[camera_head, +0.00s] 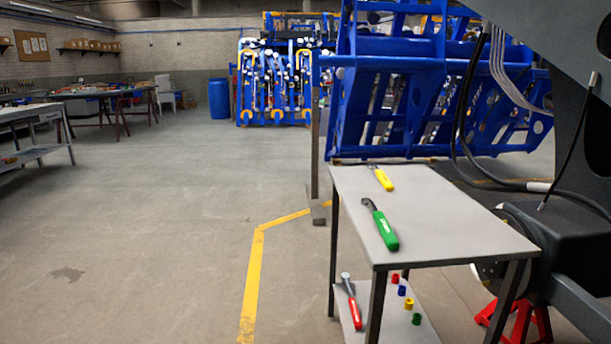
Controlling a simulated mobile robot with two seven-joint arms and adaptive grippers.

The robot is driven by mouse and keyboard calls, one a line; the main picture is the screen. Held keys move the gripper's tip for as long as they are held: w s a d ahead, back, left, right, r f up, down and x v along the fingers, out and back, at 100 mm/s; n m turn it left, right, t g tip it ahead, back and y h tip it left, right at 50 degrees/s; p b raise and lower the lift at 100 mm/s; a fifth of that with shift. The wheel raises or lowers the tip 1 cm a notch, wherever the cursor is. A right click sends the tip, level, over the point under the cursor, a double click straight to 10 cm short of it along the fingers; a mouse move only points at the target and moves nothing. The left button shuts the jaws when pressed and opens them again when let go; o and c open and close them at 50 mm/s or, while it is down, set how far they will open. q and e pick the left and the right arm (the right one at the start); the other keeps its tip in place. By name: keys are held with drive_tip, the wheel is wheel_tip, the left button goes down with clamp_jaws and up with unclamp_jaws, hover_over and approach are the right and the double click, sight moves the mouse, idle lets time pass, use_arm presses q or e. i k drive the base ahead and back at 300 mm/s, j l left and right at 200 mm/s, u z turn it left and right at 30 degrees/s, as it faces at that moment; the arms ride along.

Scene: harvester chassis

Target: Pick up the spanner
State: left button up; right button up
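Two wrench-like hand tools lie on the grey top of a small metal table (455,222) at the right. The nearer one has a thick green handle (386,232) and a dark metal head pointing away to the upper left. The farther one has a yellow handle (384,180) and a small metal head, near the table's back left edge. Which of them is the spanner I cannot tell for sure. Nothing touches either tool. Neither of my grippers shows in this view.
The table's lower shelf (400,325) holds a red-handled tool (354,308) and several small coloured sockets (402,290). A blue frame (400,90) stands behind the table, dark machinery with hanging cables (572,240) at its right. The floor (160,230) at left is clear.

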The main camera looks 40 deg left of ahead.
sight(379, 175)
drive_tip(key=l+u, duration=0.35)
drive_tip(key=i+l+u, duration=0.1)
drive_tip(key=l+u, duration=0.4)
drive_tip(key=u, duration=0.25)
